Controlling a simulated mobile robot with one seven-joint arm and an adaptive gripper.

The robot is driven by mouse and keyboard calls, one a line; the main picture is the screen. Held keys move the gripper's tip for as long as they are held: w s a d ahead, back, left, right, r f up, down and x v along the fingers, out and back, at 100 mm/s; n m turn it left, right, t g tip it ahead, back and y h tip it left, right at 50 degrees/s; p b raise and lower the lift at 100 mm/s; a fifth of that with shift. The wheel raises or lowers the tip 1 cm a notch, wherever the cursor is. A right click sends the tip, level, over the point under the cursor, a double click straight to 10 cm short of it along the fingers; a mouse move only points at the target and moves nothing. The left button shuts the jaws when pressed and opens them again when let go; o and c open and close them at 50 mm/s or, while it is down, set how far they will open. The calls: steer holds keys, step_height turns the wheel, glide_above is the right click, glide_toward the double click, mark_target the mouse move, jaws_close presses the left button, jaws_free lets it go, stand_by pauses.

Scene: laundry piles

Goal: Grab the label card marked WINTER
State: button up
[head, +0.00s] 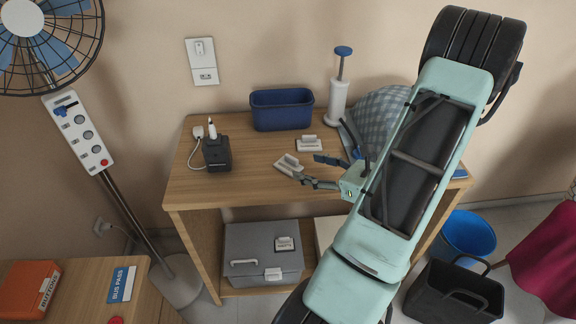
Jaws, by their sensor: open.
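Two small pale label cards or holders lie on the wooden table: one nearer piece (289,165) beside my gripper and one farther piece (309,144) behind it. Their writing is too small to read, so I cannot tell which is marked WINTER. A similar pale piece (284,243) is on the grey case on the lower shelf. My gripper (307,168) is open over the tabletop, its two dark fingers pointing left. The lower finger's tip is close to the nearer piece; I cannot tell whether they touch. Nothing shows between the fingers.
On the table (200,193) stand a blue bin (281,109), a black block (217,153) with a cable, and a white pump (338,98). Checked cloth (378,112) lies behind my arm. The grey case (255,252) is below. A fan (93,130) stands left; a black basket (450,295) sits right.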

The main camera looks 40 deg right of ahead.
mark_target(288, 165)
steer(key=x, duration=0.9)
steer(key=shift+f, duration=0.2)
steer(key=shift+d, duration=0.1)
steer(key=shift+c, duration=0.4)
steer(key=c, duration=0.9)
